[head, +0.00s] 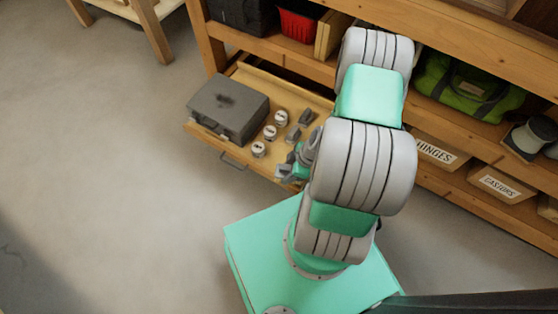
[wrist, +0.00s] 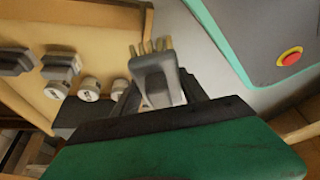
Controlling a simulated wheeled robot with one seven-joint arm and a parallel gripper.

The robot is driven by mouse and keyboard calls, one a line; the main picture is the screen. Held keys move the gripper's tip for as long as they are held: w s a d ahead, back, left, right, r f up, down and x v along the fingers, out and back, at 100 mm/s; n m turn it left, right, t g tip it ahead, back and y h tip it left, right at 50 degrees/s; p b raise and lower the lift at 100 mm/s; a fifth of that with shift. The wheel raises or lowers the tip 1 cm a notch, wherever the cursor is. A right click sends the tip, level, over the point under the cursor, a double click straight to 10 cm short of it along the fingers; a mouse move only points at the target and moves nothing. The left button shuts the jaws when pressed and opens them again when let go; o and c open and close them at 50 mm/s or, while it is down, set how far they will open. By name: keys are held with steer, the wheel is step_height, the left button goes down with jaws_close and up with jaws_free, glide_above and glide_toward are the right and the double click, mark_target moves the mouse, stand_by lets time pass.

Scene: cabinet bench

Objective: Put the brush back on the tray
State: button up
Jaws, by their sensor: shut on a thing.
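The brush (wrist: 155,72) shows in the wrist view as a grey block with tan bristle tufts at its far end. My gripper (wrist: 160,93) is shut on it, with a dark finger on either side. The pull-out wooden tray (wrist: 112,22) lies behind the brush, and the bristles show near its edge with the grey floor beyond. I cannot tell the height of the brush. In the head view the tray (head: 284,93) extends from the bench, and my gripper (head: 294,168) is near its front right corner, partly hidden by my arm.
On the tray stand a grey case (head: 228,108), several white-topped jars (head: 270,132) and dark grey pieces (head: 293,134). A handle (head: 233,162) projects from the tray's front. Bench shelves (head: 480,125) hold a green bag (head: 465,88) and labelled boxes (head: 500,184). Floor is clear at left.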

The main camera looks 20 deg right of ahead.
steer(key=w+d+f+b, duration=0.1)
steer(key=w+f+b, duration=0.25)
steer(key=w, duration=0.35)
steer(key=b, duration=0.3)
glide_above(274, 159)
steer(key=s+d, duration=0.1)
steer(key=s, duration=0.1)
step_height(274, 159, down, 5)
steer(key=shift+w+d+f, duration=0.1)
steer(key=shift+f, duration=0.1)
steer(key=shift+w+f+b, duration=0.25)
steer(key=shift+f+b, duration=0.1)
steer(key=shift+f, duration=0.55)
steer(key=shift+w+f+b, duration=0.2)
steer(key=shift+f+b, duration=0.15)
steer(key=shift+f, duration=0.55)
steer(key=shift+f, duration=0.2)
steer(key=o, duration=1.2)
